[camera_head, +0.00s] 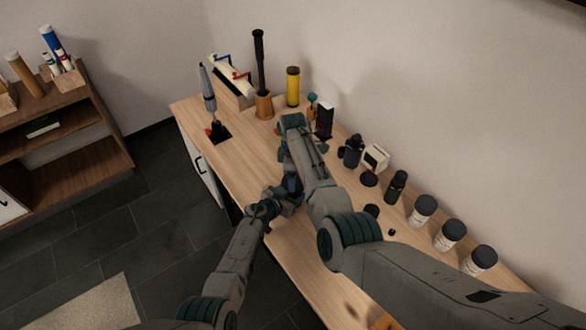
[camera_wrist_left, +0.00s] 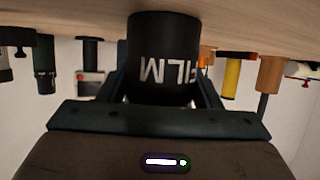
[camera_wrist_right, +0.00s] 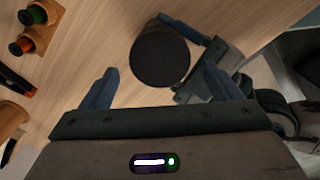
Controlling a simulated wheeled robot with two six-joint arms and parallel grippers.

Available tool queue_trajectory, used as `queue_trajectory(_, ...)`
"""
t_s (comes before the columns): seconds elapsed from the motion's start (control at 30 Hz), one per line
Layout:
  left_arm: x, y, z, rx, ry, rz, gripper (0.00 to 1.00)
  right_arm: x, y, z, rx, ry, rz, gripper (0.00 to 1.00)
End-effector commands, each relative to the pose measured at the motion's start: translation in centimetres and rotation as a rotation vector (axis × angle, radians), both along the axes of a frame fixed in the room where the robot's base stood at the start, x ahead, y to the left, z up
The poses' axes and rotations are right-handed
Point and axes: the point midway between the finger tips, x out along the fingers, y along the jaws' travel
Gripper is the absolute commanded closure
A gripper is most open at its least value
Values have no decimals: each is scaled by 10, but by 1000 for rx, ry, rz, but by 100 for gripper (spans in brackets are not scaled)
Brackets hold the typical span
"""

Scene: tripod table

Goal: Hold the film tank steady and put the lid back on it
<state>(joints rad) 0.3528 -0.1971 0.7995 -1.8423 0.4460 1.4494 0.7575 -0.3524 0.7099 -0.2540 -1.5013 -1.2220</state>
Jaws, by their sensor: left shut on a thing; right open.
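The film tank is a black cylinder with white FILM lettering (camera_wrist_left: 165,60), standing on the wooden table. My left gripper (camera_wrist_left: 162,72) is shut on its sides. In the right wrist view the tank shows from above as a dark round top (camera_wrist_right: 160,55), with the left gripper's fingers at its right. I cannot tell whether that top is a lid or the open tank. My right gripper (camera_wrist_right: 160,80) is open and empty above the tank, its fingers apart on either side. In the head view a black round piece (camera_head: 372,211) lies on the table; it may be the lid. My arms hide the tank there.
Several black-lidded jars (camera_head: 450,235) and a dark bottle (camera_head: 396,187) line the wall side. A white timer (camera_head: 375,158), a yellow cylinder (camera_head: 293,86) and a wooden holder (camera_head: 264,105) stand farther back.

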Motion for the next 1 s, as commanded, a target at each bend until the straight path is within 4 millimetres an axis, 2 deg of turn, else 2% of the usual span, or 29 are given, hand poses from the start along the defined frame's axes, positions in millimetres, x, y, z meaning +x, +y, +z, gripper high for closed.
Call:
queue_trajectory(0.7,0,0,0,0,0,0,100,0,1,26,0,1,-1325,15)
queue_trajectory(0.83,0,0,0,0,0,0,100,0,0,30,1,0,-1497,15)
queue_trajectory(1.0,0,0,0,0,0,0,100,0,0,32,0,0,-1620,15)
